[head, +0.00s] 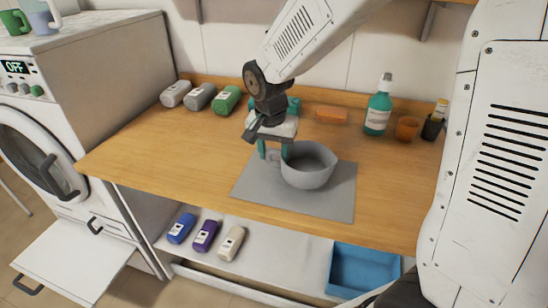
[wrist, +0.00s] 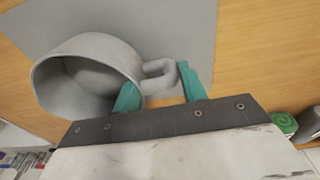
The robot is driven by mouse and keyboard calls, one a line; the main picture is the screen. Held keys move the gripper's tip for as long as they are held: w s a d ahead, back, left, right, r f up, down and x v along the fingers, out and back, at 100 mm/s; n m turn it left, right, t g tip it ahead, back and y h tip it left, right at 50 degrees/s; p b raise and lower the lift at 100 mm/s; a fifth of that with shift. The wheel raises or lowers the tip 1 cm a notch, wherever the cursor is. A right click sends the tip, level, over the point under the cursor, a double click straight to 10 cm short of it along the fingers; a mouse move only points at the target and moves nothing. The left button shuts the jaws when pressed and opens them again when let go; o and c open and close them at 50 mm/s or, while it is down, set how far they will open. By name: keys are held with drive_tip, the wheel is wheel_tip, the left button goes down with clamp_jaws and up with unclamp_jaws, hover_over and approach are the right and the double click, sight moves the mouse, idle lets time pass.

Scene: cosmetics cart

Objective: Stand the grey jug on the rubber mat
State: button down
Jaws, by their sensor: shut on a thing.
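The grey jug (head: 308,168) is upright over the grey rubber mat (head: 340,205) on the wooden counter. I cannot tell whether its base touches the mat or hangs just above it. My gripper (head: 274,154) reaches down at the jug's left side, with its teal fingers at the handle. In the wrist view the jug (wrist: 85,75) shows its open mouth, and its handle (wrist: 160,80) lies between the two fingers. The gripper is shut on the jug by this handle. Part of the mat (wrist: 185,25) shows beyond the jug.
Grey and green bottles (head: 227,100) lie at the back left. An orange block (head: 331,115), a teal spray bottle (head: 378,108) and an orange cup (head: 407,128) stand at the back right. Below are more bottles (head: 206,235) and a blue bin (head: 362,270). The counter's left side is clear.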

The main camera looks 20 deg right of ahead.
drive_tip(key=shift+f, duration=1)
drive_tip(key=shift+f, duration=0.2)
drive_tip(key=c, duration=0.8)
unclamp_jaws()
drive_tip(key=shift+r, duration=0.15)
wheel_tip(320, 180, up, 12)
drive_tip(key=s, duration=0.1)
drive_tip(key=s+d+r+n, duration=0.1)
drive_tip(key=s+d+n, duration=0.2)
drive_tip(key=s, duration=0.9)
drive_tip(key=s+d+r+n+y, duration=0.1)
drive_tip(key=s+d+n, duration=0.3)
drive_tip(key=s, duration=0.9)
drive_tip(key=shift+d, duration=0.15)
